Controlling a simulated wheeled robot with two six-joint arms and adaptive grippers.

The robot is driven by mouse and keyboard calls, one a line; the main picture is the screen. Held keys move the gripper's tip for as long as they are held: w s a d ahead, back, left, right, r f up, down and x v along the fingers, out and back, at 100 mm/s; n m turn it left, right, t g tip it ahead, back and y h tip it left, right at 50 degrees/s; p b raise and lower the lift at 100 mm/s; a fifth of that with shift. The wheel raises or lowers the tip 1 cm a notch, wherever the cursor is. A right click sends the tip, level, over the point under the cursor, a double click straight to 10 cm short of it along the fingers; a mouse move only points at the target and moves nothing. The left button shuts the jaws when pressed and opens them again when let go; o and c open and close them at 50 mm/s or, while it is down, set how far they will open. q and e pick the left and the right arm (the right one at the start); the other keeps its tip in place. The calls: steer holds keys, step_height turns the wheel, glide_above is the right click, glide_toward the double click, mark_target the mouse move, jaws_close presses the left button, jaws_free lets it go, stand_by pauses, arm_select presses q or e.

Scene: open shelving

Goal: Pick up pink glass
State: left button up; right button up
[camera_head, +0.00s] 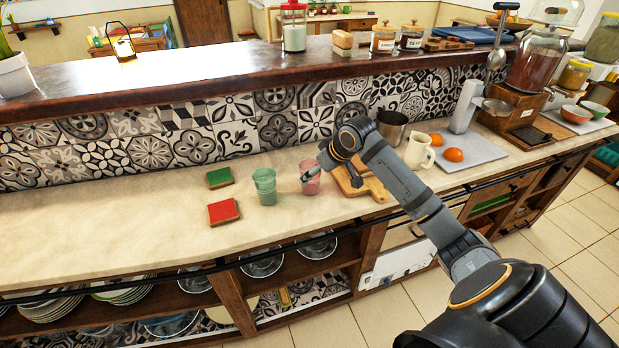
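The pink glass (312,186) stands upright on the pale counter, just right of the green glass (264,186). My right gripper (332,177) reaches in from the right, with its fingers spread apart. One finger overlaps the upper part of the pink glass in the picture, and the other points down to the right of it. I cannot tell whether the finger touches the glass. The gripper appears open, with nothing held. My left gripper is not in view.
A green coaster (220,178) and a red coaster (223,213) lie left of the glasses. A wooden board (372,186) lies right of the pink glass. A cream jug (419,151) and metal cup (392,127) stand farther right. The counter's left part is clear.

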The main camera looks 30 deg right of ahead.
mark_target(311, 181)
steer(key=shift+x, duration=0.9)
steer(key=shift+w+f, duration=0.3)
steer(key=shift+f, duration=0.15)
steer(key=x, duration=0.4)
steer(key=shift+d+f+p, duration=0.1)
steer(key=shift+d+p, duration=0.05)
steer(key=shift+p, duration=0.2)
steer(key=shift+f, duration=0.15)
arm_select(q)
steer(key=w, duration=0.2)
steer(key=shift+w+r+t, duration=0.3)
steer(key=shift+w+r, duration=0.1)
arm_select(e)
steer(key=shift+s, duration=0.1)
steer(key=shift+c, duration=0.9)
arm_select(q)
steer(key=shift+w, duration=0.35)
arm_select(e)
steer(key=c, duration=1.3)
